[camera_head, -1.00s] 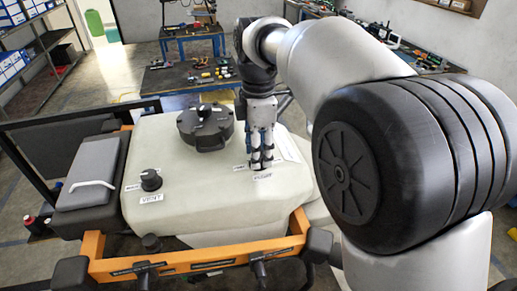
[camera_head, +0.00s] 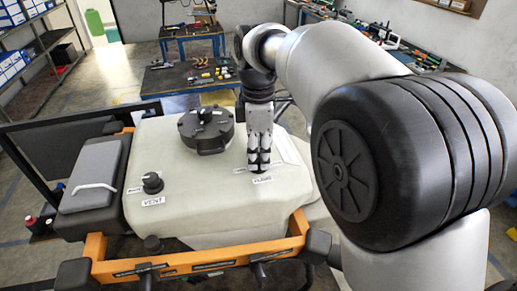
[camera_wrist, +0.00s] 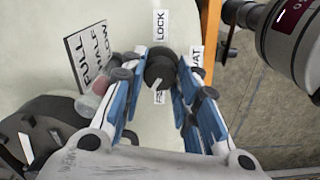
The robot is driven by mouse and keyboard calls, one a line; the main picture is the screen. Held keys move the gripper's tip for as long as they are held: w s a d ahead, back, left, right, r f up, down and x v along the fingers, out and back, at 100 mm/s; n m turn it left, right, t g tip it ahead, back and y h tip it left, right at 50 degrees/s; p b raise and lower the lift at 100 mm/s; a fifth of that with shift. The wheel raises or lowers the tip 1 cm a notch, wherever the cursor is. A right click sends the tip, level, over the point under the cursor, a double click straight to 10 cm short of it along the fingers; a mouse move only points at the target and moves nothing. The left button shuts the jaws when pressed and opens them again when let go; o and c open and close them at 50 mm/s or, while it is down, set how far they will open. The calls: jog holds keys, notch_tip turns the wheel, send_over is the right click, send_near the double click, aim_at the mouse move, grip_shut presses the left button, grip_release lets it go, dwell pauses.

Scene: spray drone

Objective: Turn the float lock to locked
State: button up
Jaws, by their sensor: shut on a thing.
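The float lock knob (camera_wrist: 160,68) is small, round and black on the pale tank (camera_head: 205,210). In the wrist view a LOCK label (camera_wrist: 159,26) lies above it, a partly covered label ending in "AT" (camera_wrist: 197,62) to its right and a partly hidden white label (camera_wrist: 161,97) below. A small light mark shows on the knob's lower side, towards that lower label. My gripper (camera_wrist: 161,74) is shut on the knob, one finger on each side. In the head view my gripper (camera_head: 259,168) points down at the tank's right part and hides the knob.
A black VENT knob (camera_head: 152,182) stands on the tank's left. A large black cap (camera_head: 207,128) sits behind it. An orange frame (camera_head: 205,262) runs along the front. A FULL, HALF, LOW label (camera_wrist: 90,55) and a reddish round part (camera_wrist: 95,92) lie left of my fingers.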

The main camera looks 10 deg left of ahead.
jog(key=m+p, duration=0.2)
jog(key=m, duration=0.1)
jog(key=shift+m, duration=0.3)
jog(key=m+p, duration=0.1)
jog(key=m, duration=0.2)
jog(key=shift+m, duration=0.3)
jog(key=m+p, duration=0.1)
jog(key=m, duration=0.2)
jog(key=shift+m+p, duration=0.3)
jog(key=shift+p, duration=0.05)
jog(key=m+p, duration=0.1)
jog(key=m, duration=0.3)
jog(key=shift+m, duration=0.3)
jog(key=m+p, duration=0.1)
jog(key=m, duration=0.2)
jog(key=shift+m, duration=0.3)
jog(key=m, duration=0.3)
jog(key=shift+m, duration=0.3)
jog(key=m+p, duration=0.1)
jog(key=m, duration=0.5)
jog(key=shift+m, duration=0.3)
